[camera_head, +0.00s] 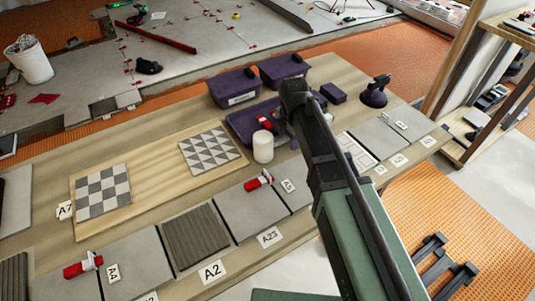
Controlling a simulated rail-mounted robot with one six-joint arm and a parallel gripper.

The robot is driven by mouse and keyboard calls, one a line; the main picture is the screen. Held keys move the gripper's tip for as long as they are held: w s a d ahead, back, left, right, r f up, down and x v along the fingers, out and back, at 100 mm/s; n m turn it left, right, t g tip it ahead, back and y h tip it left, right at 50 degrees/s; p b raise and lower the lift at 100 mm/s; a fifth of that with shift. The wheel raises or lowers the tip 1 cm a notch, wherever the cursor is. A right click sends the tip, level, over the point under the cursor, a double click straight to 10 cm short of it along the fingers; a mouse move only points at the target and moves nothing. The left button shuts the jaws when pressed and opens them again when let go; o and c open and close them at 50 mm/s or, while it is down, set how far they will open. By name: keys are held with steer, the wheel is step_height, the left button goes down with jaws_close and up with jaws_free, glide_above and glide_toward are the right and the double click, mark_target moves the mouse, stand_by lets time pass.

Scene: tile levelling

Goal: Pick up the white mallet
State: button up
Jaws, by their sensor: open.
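A white cylinder (263,146) stands on the wooden table in front of the purple tray. It is the only thing that looks like the white mallet's head; no handle shows clearly. My arm reaches in from the lower right over the table. My gripper (284,128) is at the arm's far end, just right of and behind the white cylinder in the picture. It is open, small and partly hidden by the arm, so its fingertips are not clear. I see no contact with the cylinder.
The purple tray (238,126) holds red-handled tools. Purple bins (233,88) stand behind it. A dark handled tool (374,94) stands at right. Grey tiles (247,210) and red-and-white tools (259,181) line the front. A wooden board (150,172) carries patterned tiles at left.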

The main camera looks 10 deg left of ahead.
steer(key=shift+f, duration=0.15)
jaws_close()
steer(key=shift+p, duration=0.4)
